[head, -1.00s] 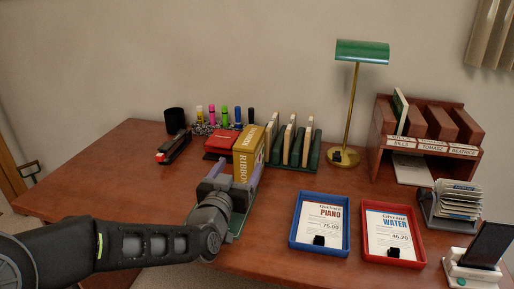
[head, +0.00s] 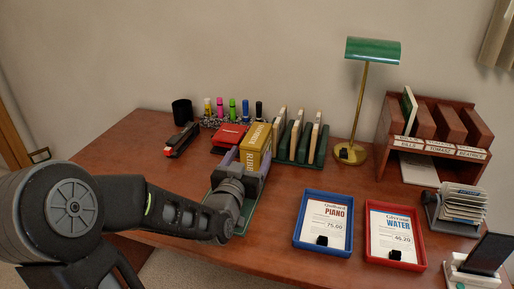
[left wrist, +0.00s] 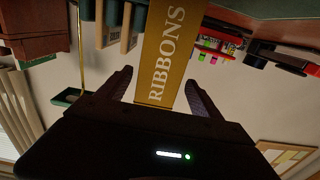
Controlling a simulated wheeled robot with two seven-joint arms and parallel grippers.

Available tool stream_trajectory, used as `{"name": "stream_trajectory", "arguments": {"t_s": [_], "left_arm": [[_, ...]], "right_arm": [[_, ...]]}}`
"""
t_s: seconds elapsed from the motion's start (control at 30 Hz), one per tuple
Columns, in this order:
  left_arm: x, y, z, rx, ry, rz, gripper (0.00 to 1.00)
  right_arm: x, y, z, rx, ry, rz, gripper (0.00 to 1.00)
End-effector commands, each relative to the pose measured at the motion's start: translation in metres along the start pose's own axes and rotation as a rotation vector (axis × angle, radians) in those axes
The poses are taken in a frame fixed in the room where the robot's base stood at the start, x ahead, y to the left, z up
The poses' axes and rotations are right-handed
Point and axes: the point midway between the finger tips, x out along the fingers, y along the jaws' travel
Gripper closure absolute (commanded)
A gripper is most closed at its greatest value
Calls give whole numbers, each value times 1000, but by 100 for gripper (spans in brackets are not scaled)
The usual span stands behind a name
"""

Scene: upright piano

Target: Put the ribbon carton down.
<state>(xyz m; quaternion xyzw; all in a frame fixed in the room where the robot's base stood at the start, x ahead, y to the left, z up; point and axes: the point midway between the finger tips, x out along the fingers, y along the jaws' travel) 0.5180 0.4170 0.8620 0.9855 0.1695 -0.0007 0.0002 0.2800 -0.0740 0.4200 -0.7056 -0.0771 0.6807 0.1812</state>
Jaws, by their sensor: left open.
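The ribbon carton (head: 256,145) is a yellow box with white lettering, standing upright on the desk in front of the green rack. My left gripper (head: 243,171) is open, with a finger on either side of the carton's near part. In the left wrist view the carton (left wrist: 163,55) shows upside down between my two spread fingers (left wrist: 160,92), with a gap visible at each side. The carton's base is hidden behind the gripper in the head view. My right gripper is in neither view.
A green mat (head: 243,222) lies under my left gripper. A blue tray (head: 297,238) and a red tray (head: 421,259) lie to the right.

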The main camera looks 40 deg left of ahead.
Motion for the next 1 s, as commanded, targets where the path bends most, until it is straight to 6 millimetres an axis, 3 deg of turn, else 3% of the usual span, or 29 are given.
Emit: {"name": "stream_trajectory", "arguments": {"t_s": [0.03,0.1,0.57,1.0], "left_arm": [[2,0,-4,4,-4,2,25],[4,1,-3,2,-2,4,25],[9,1,1,1,2,6,25],[58,4,-1,2,2,7,25]], "right_arm": [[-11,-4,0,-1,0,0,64],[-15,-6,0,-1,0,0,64],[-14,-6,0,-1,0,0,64],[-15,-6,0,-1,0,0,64]]}}
